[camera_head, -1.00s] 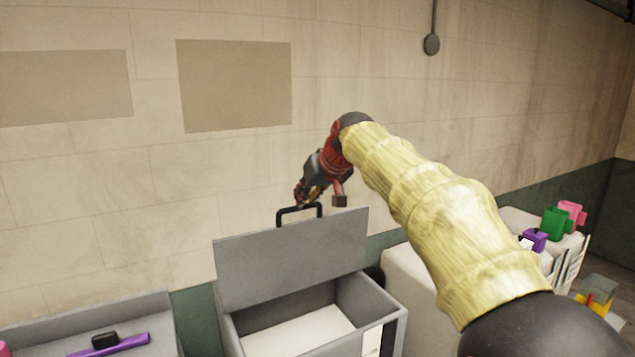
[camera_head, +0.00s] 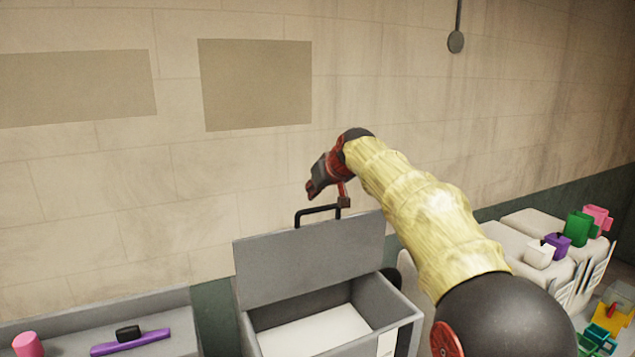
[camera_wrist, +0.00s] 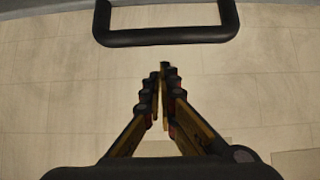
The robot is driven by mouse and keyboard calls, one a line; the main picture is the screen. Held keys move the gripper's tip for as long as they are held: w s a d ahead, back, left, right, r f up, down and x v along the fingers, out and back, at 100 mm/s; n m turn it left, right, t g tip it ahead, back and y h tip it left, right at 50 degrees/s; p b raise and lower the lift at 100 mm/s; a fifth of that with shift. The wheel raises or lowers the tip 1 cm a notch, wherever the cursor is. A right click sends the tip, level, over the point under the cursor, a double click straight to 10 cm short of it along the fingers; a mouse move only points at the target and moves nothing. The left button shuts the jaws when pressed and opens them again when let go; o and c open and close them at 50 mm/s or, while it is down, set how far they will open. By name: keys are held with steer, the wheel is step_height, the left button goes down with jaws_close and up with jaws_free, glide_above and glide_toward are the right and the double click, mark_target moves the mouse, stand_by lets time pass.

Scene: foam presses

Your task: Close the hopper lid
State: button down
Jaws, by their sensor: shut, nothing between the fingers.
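The grey hopper lid (camera_head: 310,262) stands raised at the back of the hopper (camera_head: 400,302), tilted up, with the hopper's inside in view and a white surface in it. A black handle (camera_head: 318,211) stands on the lid's upper edge, and it also shows at the top of the wrist view (camera_wrist: 165,37). My gripper (camera_head: 311,192) is above the handle and apart from it in the head view. In the wrist view my gripper's fingers (camera_wrist: 164,72) are shut together and empty, with the handle beyond their tips.
Left of the hopper is a grey tray (camera_head: 190,318) with a purple bar (camera_head: 130,342), a black block (camera_head: 128,332) and a pink cylinder (camera_head: 27,344). The wall is behind the lid.

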steer(key=s, duration=0.1)
steer(key=s+d, duration=0.1)
steer(key=s, duration=0.1)
steer(key=shift+s+d+f, duration=0.2)
steer(key=shift+s+d, duration=0.05)
steer(key=shift+s, duration=0.1)
steer(key=shift+f, duration=0.1)
